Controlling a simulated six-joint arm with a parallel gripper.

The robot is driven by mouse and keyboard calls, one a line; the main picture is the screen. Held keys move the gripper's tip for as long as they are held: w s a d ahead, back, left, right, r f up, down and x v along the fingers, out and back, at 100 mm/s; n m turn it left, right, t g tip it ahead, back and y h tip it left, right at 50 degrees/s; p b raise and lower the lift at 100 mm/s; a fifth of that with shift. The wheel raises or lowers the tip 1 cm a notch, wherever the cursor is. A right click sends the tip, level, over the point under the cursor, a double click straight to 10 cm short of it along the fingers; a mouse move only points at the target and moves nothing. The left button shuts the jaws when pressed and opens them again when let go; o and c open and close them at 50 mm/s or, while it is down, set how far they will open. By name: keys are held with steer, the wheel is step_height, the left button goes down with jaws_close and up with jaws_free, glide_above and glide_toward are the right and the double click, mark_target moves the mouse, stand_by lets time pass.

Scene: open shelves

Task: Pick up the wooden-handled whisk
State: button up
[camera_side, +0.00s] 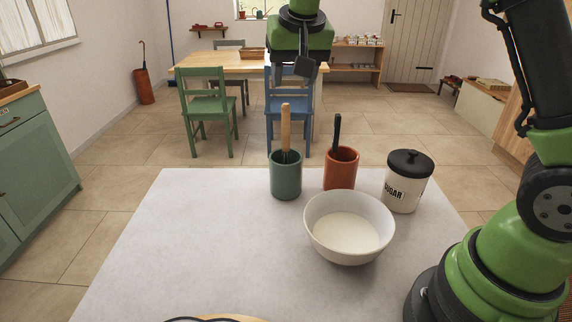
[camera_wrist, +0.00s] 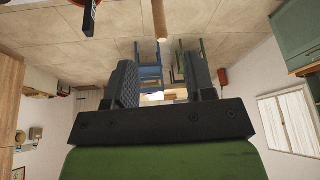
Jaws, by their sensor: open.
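The wooden-handled whisk (camera_side: 286,127) stands handle up in a green crock (camera_side: 285,178) on the white table. Its wire end is mostly hidden inside the crock. In the wrist view the wooden handle (camera_wrist: 160,20) shows at the top centre, beyond the jaws and lined up with the gap between them. My gripper (camera_side: 290,72) is above the handle in the side view, apart from it. The jaws (camera_wrist: 162,80) are open with nothing between them.
An orange-red crock (camera_side: 341,170) with a black-handled tool (camera_side: 337,130) stands just right of the green crock. A white bowl (camera_side: 348,226) with pale contents is in front. A lidded sugar jar (camera_side: 405,186) stands at the right. The table's left side (camera_side: 190,240) is clear.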

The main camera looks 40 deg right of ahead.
mark_target(285, 118)
steer(key=x, duration=0.3)
steer(key=w+x, duration=0.1)
steer(key=x, duration=0.3)
steer(key=shift+d+r, duration=0.15)
steer(key=shift+r, duration=0.1)
steer(key=shift+x, duration=2.75)
steer(key=shift+s+d+h, duration=0.1)
steer(key=shift+d+h, duration=0.1)
steer(key=shift+h, duration=0.1)
jaws_close()
